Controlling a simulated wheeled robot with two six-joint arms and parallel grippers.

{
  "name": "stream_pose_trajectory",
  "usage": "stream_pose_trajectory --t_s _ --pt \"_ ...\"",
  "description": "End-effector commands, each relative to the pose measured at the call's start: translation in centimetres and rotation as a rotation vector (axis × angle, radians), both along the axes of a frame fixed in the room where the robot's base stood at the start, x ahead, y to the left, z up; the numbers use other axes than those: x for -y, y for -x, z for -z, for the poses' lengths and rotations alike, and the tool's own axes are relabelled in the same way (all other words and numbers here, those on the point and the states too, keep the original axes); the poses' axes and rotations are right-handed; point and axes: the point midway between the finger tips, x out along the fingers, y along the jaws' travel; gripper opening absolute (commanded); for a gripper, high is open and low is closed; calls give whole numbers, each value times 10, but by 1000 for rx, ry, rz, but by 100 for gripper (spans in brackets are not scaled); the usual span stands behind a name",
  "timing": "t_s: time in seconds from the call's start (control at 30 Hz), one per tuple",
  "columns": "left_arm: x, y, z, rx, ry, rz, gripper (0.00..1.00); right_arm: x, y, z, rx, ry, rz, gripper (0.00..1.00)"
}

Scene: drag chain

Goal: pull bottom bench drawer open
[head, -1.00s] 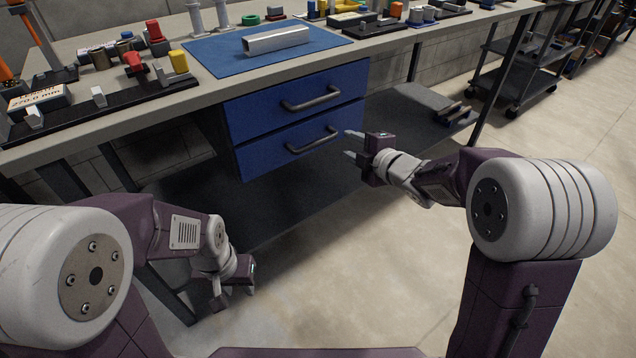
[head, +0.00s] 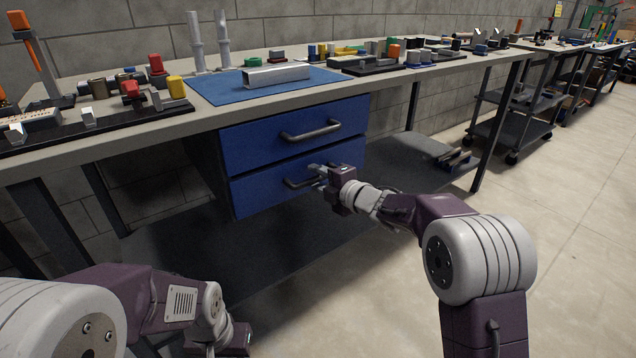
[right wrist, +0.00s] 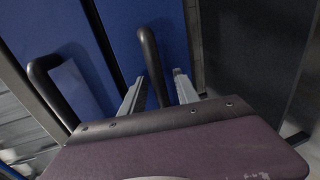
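The bottom drawer (head: 262,190) is blue and closed, its front in line with the top drawer (head: 240,143) under the bench. Its dark bar handle (head: 290,184) is partly hidden behind my right gripper (head: 315,173). In the right wrist view, the two grey fingers of my right gripper (right wrist: 158,92) are apart, with the bottom handle (right wrist: 149,55) between them. Gaps show on both sides of the bar. My left gripper (head: 238,342) hangs low at the bottom edge of the head view, partly cut off; its fingers are not clear.
The top drawer's handle (head: 311,131) is just above my right gripper. The bench top (head: 430,68) carries a blue mat (head: 215,88), a metal channel (head: 276,75) and many small parts. A dark lower shelf (head: 260,245) lies beneath the drawers. Floor at right is clear.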

Motion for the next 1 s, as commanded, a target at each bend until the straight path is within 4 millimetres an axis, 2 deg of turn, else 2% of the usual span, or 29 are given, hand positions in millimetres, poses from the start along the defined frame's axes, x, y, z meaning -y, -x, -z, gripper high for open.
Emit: stream_pose_trajectory --t_s 0.2,0.33,0.37,1.0 --pt "0 0 0 0 0 0 36 0 -1 0 0 0 0 37" --pt "0 0 0 0 0 0 36 0 0 0 0 0 0 1" --pt "0 0 0 0 0 0 36 0 0 0 0 0 0 0" --pt "0 0 0 0 0 0 36 0 0 0 -1 1 0 0"
